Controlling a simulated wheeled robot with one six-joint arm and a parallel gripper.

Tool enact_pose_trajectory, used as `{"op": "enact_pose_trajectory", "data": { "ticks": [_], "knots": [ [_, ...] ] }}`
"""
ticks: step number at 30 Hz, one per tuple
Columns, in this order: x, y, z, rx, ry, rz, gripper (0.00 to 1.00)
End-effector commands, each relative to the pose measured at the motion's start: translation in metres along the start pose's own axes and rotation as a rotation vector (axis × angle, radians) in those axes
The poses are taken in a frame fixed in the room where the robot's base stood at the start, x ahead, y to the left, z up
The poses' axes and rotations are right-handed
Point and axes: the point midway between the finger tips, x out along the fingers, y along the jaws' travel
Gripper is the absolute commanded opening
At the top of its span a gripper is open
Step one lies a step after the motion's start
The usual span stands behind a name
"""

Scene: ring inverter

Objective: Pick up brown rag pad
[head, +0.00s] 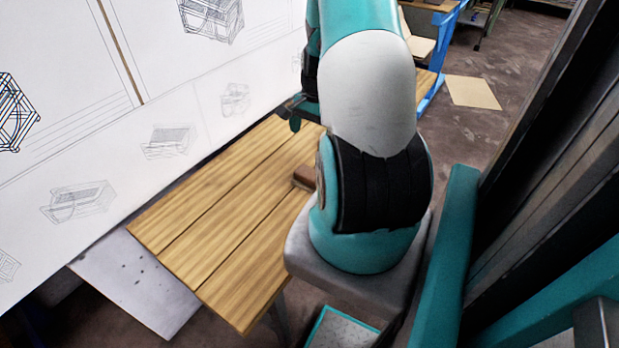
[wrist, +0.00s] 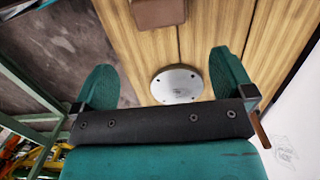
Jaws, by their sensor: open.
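The brown rag pad (head: 303,177) lies on the wooden table, partly hidden behind my arm in the head view. In the wrist view the brown pad (wrist: 158,12) is at the top edge, cut off by the frame. My gripper (wrist: 162,62) is open, its two teal fingers spread wide with nothing held between them. The pad lies beyond the fingertips in that view, apart from them. In the head view my gripper (head: 295,112) shows only in part above the table, beside my arm.
The slatted wooden table (head: 215,225) has wide bare room at its near left. A round grey metal disc (wrist: 177,85) with small holes lies between the fingers in the wrist view. A white wall panel with drawings (head: 120,140) stands along the table's left side.

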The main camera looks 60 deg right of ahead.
Motion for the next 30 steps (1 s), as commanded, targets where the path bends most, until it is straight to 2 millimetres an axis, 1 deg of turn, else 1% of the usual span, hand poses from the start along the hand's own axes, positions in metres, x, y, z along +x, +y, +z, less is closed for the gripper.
{"op": "enact_pose_trajectory", "data": {
  "ticks": [1, 3, 6, 9, 12, 17, 20, 24, 27, 30],
  "knots": [
    [0.013, 0.001, 0.001, -0.001, -0.005, 0.005, 1.00],
    [0.029, 0.001, 0.002, -0.002, -0.005, 0.005, 1.00],
    [0.051, 0.000, 0.002, -0.004, -0.005, 0.004, 1.00],
    [0.069, 0.000, 0.002, -0.005, -0.004, 0.004, 1.00],
    [0.081, 0.000, 0.002, -0.005, -0.002, 0.002, 1.00],
    [0.090, 0.000, 0.002, -0.005, -0.001, 0.001, 1.00],
    [0.102, 0.002, 0.002, -0.005, -0.004, 0.003, 1.00],
    [0.124, 0.003, 0.001, -0.006, -0.004, 0.002, 1.00],
    [0.134, 0.002, 0.001, -0.006, -0.002, 0.001, 1.00],
    [0.138, 0.002, 0.001, -0.005, -0.001, 0.000, 1.00]
  ]
}}
